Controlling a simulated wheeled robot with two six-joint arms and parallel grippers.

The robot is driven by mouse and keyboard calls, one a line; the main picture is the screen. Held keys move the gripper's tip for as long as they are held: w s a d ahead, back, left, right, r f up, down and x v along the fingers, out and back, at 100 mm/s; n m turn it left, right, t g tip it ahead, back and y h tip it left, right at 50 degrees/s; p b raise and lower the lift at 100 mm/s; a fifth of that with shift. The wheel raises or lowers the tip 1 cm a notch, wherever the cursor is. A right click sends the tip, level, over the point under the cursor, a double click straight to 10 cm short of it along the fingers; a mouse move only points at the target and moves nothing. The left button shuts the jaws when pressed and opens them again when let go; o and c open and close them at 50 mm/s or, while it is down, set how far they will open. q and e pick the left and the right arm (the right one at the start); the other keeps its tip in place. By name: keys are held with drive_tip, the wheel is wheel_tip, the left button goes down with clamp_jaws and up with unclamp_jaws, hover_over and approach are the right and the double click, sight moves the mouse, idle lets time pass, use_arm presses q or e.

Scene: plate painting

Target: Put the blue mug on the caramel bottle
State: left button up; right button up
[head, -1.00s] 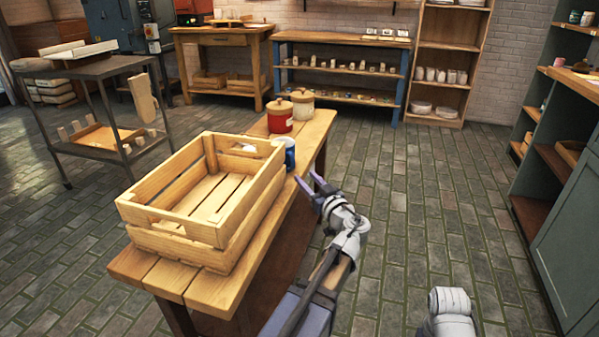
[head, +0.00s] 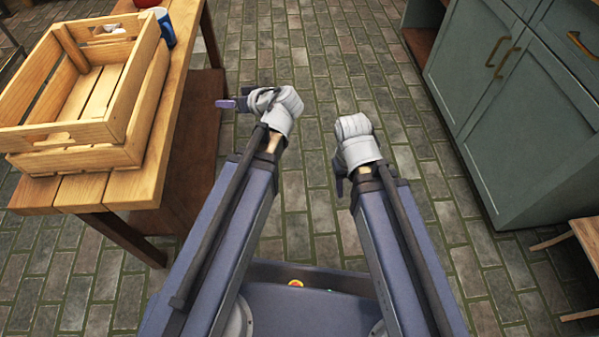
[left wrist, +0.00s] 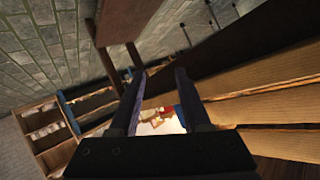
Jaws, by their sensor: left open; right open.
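A blue cylinder with a pale rim (head: 163,27), which looks like the blue mug, stands on the wooden table just beyond the crate's right corner. I cannot make out a caramel bottle. My left gripper (head: 226,104) is open and empty, beside the table's right edge and apart from the cylinder. In the left wrist view its two fingers (left wrist: 160,88) are spread, with something red (left wrist: 182,116) and whitish far beyond them. My right gripper (head: 341,185) hangs over the floor at the right, its fingers mostly hidden by its wrist.
A slatted wooden crate (head: 143,98) takes up much of the table (head: 82,190). A red container (head: 152,3) is cut off at the top edge. Green cabinets (head: 510,130) stand at the right, with a wooden stool (head: 590,240) nearby. The brick floor (head: 330,60) ahead is clear.

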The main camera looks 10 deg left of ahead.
use_arm(q)
drive_tip(key=s+d+f+m+g+h, duration=0.2)
drive_tip(key=s+d+f+m+h, duration=0.1)
drive_tip(key=d, duration=0.4)
drive_tip(key=s+d+f+m+g+h, duration=0.2)
drive_tip(key=s+d+f+m+h, duration=0.1)
drive_tip(key=s+d, duration=0.4)
drive_tip(key=s+d+f+m+g+h, duration=0.2)
drive_tip(key=s+d+f+m, duration=0.3)
drive_tip(key=d, duration=0.3)
drive_tip(key=shift+f+m+h, duration=0.3)
drive_tip(key=shift+h, duration=0.5)
drive_tip(key=shift+c, duration=0.2)
drive_tip(key=shift+r, duration=0.25)
drive_tip(key=shift+c, duration=0.8)
wheel_tip(320, 180, up, 2)
drive_tip(key=p, duration=0.2)
drive_tip(key=shift+p, duration=0.3)
drive_tip(key=shift+c, duration=0.6)
drive_tip(key=shift+f, duration=0.15)
drive_tip(key=shift+a, duration=0.1)
